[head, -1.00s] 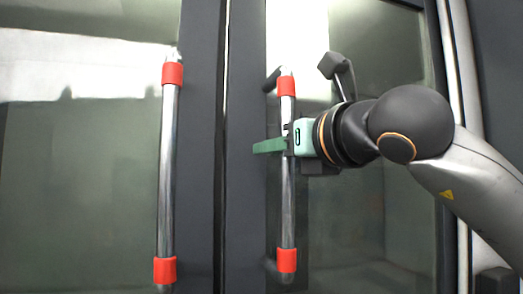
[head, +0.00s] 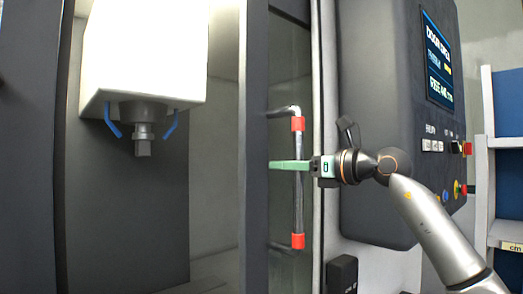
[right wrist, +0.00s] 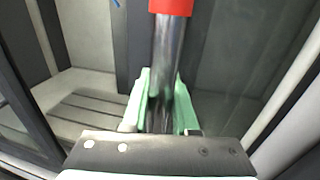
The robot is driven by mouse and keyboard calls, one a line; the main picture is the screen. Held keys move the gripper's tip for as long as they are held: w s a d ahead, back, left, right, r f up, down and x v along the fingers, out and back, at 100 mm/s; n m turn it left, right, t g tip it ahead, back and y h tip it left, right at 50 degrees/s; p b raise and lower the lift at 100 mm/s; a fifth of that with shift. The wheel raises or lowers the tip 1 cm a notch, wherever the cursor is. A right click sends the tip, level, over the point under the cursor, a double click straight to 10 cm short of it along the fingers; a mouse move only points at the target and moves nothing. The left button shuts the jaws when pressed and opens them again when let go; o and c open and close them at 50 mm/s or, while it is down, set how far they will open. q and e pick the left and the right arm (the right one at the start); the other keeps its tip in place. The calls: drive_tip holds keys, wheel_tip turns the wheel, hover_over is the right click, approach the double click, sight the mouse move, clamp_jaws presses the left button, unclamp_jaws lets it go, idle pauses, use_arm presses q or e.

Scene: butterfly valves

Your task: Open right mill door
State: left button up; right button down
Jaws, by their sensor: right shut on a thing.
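The right mill door (head: 256,150) stands at the middle of the head view, seen at a steep angle, with the mill's interior showing to its left. Its handle (head: 298,212) is an upright metal bar with red bands near both ends. My right gripper (head: 300,166) is shut on this handle about midway up, its green fingers around the bar. In the right wrist view the handle (right wrist: 164,60) runs down between the green fingers (right wrist: 160,100), with a red band above. My left gripper is not in view.
A white spindle head (head: 145,55) with a dark tool holder and blue nozzles hangs inside the mill. A dark control panel (head: 395,130) with a screen and buttons stands right of the door. Blue and white shelving (head: 505,150) is at the far right.

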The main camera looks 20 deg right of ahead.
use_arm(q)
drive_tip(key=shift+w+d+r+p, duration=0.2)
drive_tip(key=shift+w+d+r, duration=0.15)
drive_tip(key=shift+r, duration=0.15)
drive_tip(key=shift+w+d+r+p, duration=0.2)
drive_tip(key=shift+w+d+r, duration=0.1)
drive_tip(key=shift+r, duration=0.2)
use_arm(e)
drive_tip(key=d, duration=0.2)
drive_tip(key=shift+w+d+r, duration=0.15)
drive_tip(key=shift+w+d, duration=0.2)
drive_tip(key=shift+w, duration=0.05)
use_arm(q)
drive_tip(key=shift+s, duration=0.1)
use_arm(e)
drive_tip(key=c, duration=0.7)
unclamp_jaws()
drive_tip(key=shift+a, duration=0.1)
use_arm(q)
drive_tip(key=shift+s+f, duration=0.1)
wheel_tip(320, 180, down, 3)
drive_tip(key=b, duration=0.3)
use_arm(e)
drive_tip(key=v, duration=1.2)
drive_tip(key=shift+s, duration=0.2)
